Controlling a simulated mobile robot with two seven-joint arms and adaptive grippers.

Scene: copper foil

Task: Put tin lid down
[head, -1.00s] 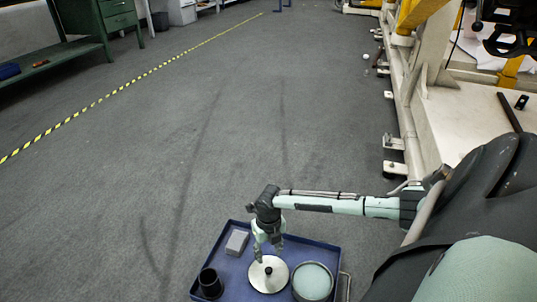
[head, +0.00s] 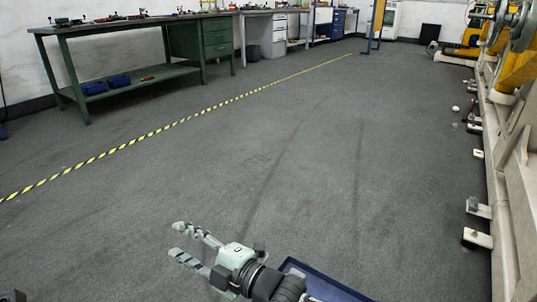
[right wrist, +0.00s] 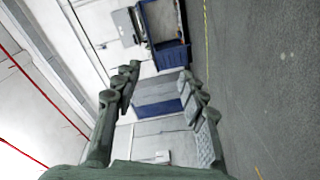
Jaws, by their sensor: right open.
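My right gripper (head: 178,240) is open, with its two fingers pointing left over the floor. Nothing is between its fingers. In the right wrist view, the same gripper (right wrist: 158,80) shows its fingers wide apart with only the distant room between them. The tin lid is not in view now. Only a corner of the blue tray (head: 328,284) shows at the bottom edge, beside my right wrist, and its contents are out of view. My left gripper is not in view.
A green workbench (head: 130,26) with blue bins (head: 107,84) on its lower shelf stands at the back left. A yellow and black tape line (head: 160,130) crosses the floor. Machinery on a pale base (head: 510,150) lines the right side. The middle floor is clear.

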